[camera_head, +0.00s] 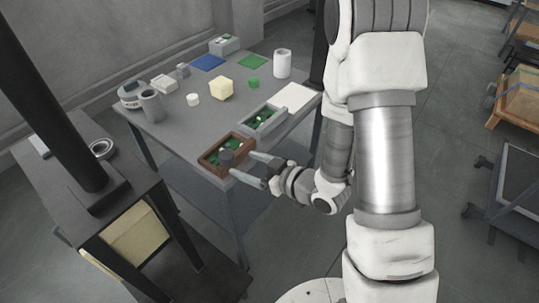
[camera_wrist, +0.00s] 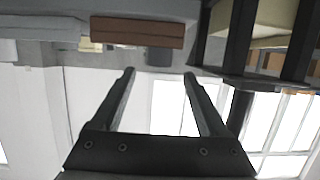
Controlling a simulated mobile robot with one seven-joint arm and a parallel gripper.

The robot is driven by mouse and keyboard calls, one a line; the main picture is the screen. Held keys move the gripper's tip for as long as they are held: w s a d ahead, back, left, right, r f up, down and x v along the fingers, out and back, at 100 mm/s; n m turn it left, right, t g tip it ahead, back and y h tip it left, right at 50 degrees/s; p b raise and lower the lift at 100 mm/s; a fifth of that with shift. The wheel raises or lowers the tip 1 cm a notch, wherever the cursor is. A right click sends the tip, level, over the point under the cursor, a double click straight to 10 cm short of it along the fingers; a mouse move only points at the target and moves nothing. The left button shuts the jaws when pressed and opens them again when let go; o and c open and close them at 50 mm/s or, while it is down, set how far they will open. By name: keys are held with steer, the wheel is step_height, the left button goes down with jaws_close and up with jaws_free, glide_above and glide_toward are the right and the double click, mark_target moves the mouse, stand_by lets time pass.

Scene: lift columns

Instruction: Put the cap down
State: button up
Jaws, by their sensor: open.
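A dark grey cylinder, which looks like the cap (camera_head: 227,157), stands upright at the brown tray (camera_head: 208,160) near the table's front edge. In the wrist view the cap (camera_wrist: 159,57) shows next to the brown tray wall (camera_wrist: 137,33), just beyond and between my fingertips. My gripper (camera_head: 244,164) is open, reaching in from the right at about the cap's height. Its two fingers (camera_wrist: 160,73) are apart with nothing between them, and a small gap separates them from the cap. The cap's base is hidden, so I cannot tell what it rests on.
A grey tray (camera_head: 273,125) with green inside stands behind the brown one, with a white plate (camera_head: 296,97) beyond. A yellow block (camera_head: 221,88), white cylinder (camera_head: 282,63) and grey cup (camera_head: 151,105) stand on the table (camera_head: 181,131). A dark shelf stands at the left.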

steer(key=w+d+r+m+h, duration=0.2)
steer(key=w+d+r+h, duration=0.35)
steer(key=d, duration=0.25)
steer(key=s+d+r+m+g+h, duration=0.1)
steer(key=s+d+r+m+h, duration=0.4)
steer(key=s+d+r, duration=0.4)
step_height(320, 180, up, 4)
steer(key=s+h, duration=0.1)
steer(key=s, duration=0.2)
steer(key=shift+f+m+g, duration=0.25)
steer(key=shift+m+g, duration=0.15)
steer(key=s+r, duration=0.1)
steer(key=s, duration=0.2)
steer(key=s+a+m+g, duration=0.1)
steer(key=s, duration=0.2)
steer(key=s+r+g, duration=0.1)
steer(key=s, duration=0.3)
steer(key=shift+a+r+m+y, duration=0.2)
steer(key=shift+r+m+y, duration=0.1)
steer(key=shift+m, duration=0.1)
steer(key=shift+c, duration=0.2)
steer(key=shift+s+a, duration=0.1)
steer(key=shift+s, duration=0.3)
steer(key=c, duration=0.4)
steer(key=shift+w, duration=0.15)
